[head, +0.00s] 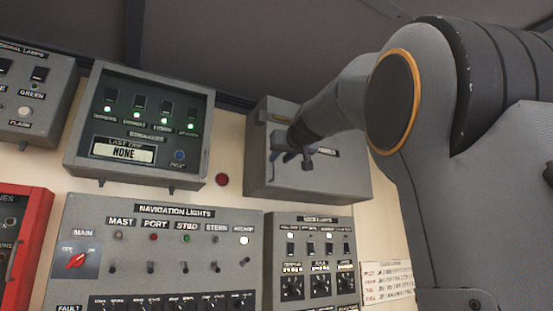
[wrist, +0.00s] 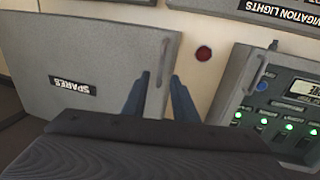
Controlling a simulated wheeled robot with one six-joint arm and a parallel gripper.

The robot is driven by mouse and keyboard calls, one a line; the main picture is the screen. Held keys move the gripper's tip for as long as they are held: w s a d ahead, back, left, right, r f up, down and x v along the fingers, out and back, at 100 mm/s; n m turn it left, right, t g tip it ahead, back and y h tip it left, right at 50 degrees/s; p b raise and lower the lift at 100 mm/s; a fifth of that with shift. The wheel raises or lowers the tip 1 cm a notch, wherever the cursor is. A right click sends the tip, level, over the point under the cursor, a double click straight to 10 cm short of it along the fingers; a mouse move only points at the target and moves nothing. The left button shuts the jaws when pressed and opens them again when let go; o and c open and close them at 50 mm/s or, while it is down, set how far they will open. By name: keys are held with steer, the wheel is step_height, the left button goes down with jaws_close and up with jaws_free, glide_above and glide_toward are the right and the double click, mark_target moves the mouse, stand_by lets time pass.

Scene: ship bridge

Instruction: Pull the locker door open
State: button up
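The locker is a grey wall box (head: 310,182) at the upper middle of the head view. Its door (wrist: 85,60) fills the left of the wrist view, where it shows upside down with a SPARES label (wrist: 69,85). The door looks shut. A slim upright bar handle (wrist: 164,65) is near the door's edge. My gripper (wrist: 160,85) is open, with one blue finger on each side of the handle's line. I cannot tell if either finger touches it. In the head view my gripper (head: 296,155) is in front of the door's left part, and my wrist hides some of the door.
A panel with green lights (head: 138,127) is left of the locker, with a red button (head: 222,180) between them. The navigation lights panel (head: 160,245) and a smaller switch panel (head: 312,260) are below. A red box (head: 22,245) is at far left.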

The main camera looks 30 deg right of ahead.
mark_target(274, 163)
steer(key=shift+w+d+p, duration=0.2)
steer(key=shift+w+p, duration=0.35)
steer(key=shift+w, duration=0.7)
steer(key=shift+w+d+p, duration=0.15)
steer(key=shift+w+p, duration=0.4)
steer(key=shift+w, duration=0.7)
jaws_close()
